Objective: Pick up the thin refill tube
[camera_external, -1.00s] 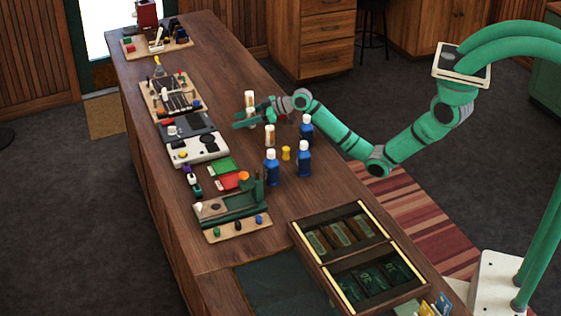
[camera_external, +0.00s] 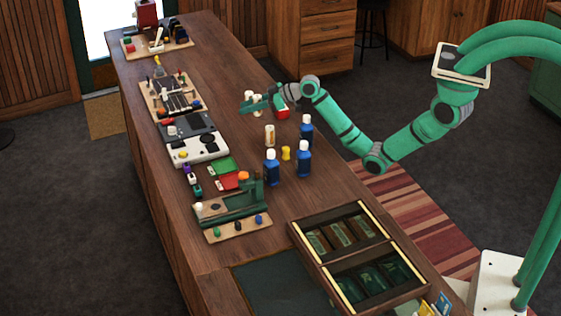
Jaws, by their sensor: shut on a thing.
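My gripper (camera_external: 250,104) is above the wooden counter, near its middle, with its fingers pointing left. It is shut on a slim, pale tube (camera_external: 258,98) with a light top, which looks like the thin refill tube. The fingers hide part of it. Another pale top (camera_external: 249,94) shows close beside it, and the two overlap in this view. A similar cream tube (camera_external: 270,135) stands upright on the counter, apart from the gripper.
Three blue bottles with white caps (camera_external: 271,168) and a small yellow item (camera_external: 286,153) stand nearer the camera. A red container (camera_external: 282,112) is beside my wrist. Tool boards (camera_external: 150,100) line the counter's left side. A divided wooden tray (camera_external: 298,228) lies at the front right.

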